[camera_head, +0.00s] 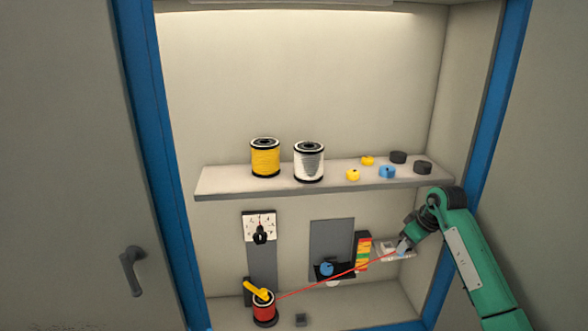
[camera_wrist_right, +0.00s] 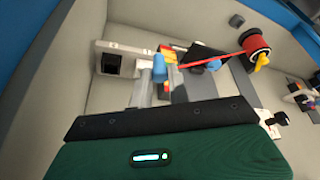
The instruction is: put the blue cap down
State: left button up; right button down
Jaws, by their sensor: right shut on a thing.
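My right gripper (camera_head: 403,246) is at the lower right of the cabinet, beside a small white shelf or tray. In the right wrist view a blue piece (camera_wrist_right: 160,66), seemingly the blue cap, sits at the fingertips, and the gripper is shut on it; the fingers partly hide it. A further blue cap (camera_head: 387,172) lies on the upper shelf. My left gripper is not in view.
The upper shelf (camera_head: 225,182) carries a yellow spool (camera_head: 265,158), a white spool (camera_head: 309,161), yellow caps and black caps (camera_head: 398,157). A red cable (camera_head: 315,285) runs from the red spool (camera_head: 264,308) toward the right gripper. A striped block (camera_head: 362,250) stands close by.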

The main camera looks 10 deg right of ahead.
jog(key=s+a+n+g+y, duration=0.1)
jog(key=s+a+n, duration=0.4)
jog(key=s+a, duration=1.3)
jog(key=a, duration=0.4)
jog(key=shift+f+n+y, duration=0.25)
jog(key=shift+n+y, duration=0.05)
jog(key=shift+y, duration=0.1)
